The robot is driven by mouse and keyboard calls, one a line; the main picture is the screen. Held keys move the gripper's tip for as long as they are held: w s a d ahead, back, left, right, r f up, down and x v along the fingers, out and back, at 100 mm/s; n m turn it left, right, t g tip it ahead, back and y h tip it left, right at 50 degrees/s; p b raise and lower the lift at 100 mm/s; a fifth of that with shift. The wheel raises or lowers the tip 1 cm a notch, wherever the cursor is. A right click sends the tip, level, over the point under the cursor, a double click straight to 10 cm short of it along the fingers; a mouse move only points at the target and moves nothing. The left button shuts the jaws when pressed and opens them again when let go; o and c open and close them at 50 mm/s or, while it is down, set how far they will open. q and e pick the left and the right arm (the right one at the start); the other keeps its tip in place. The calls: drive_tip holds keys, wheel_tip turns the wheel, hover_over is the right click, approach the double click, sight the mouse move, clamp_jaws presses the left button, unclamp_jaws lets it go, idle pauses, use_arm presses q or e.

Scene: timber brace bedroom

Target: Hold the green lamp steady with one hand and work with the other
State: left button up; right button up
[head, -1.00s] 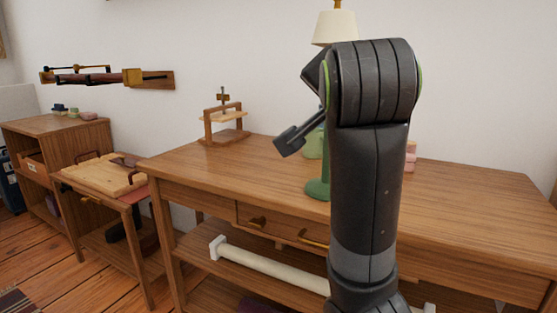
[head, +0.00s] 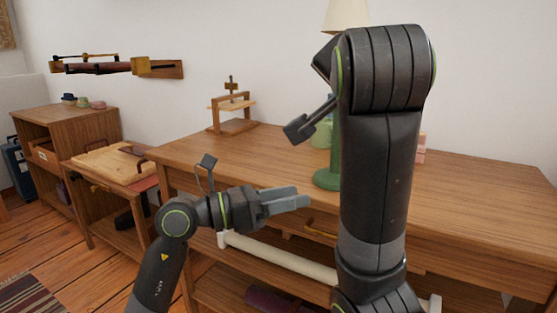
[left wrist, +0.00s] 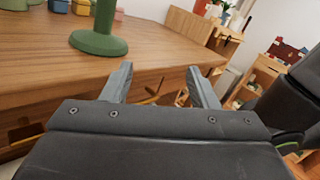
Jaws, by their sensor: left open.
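The green lamp stands on the desk in the head view, with its round green base (head: 326,180) and cream shade (head: 343,16) showing. My right arm hides most of its stem. My left gripper (head: 303,197) is open and empty, just in front of the desk's front edge, below and a little left of the lamp base. In the left wrist view the lamp base (left wrist: 98,43) is beyond and left of my open fingers (left wrist: 160,82), not touched by them. My right gripper is hidden behind its own arm, so whether it touches the lamp cannot be told.
The desk (head: 470,200) has free top to the right. A wooden press (head: 232,112) stands at its back left. A pale green container (head: 321,135) and pink blocks (head: 421,150) are near the lamp. A low table (head: 108,165) and a cabinet (head: 60,125) stand left.

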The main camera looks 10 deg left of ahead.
use_arm(q)
drive_tip(key=w+a+r+t+y, duration=0.3)
drive_tip(key=w+r, duration=0.2)
drive_tip(key=w, duration=0.1)
drive_tip(key=x, duration=1.7)
drive_tip(key=shift+w+d+f, duration=0.1)
drive_tip(key=shift+w+d, duration=0.15)
clamp_jaws()
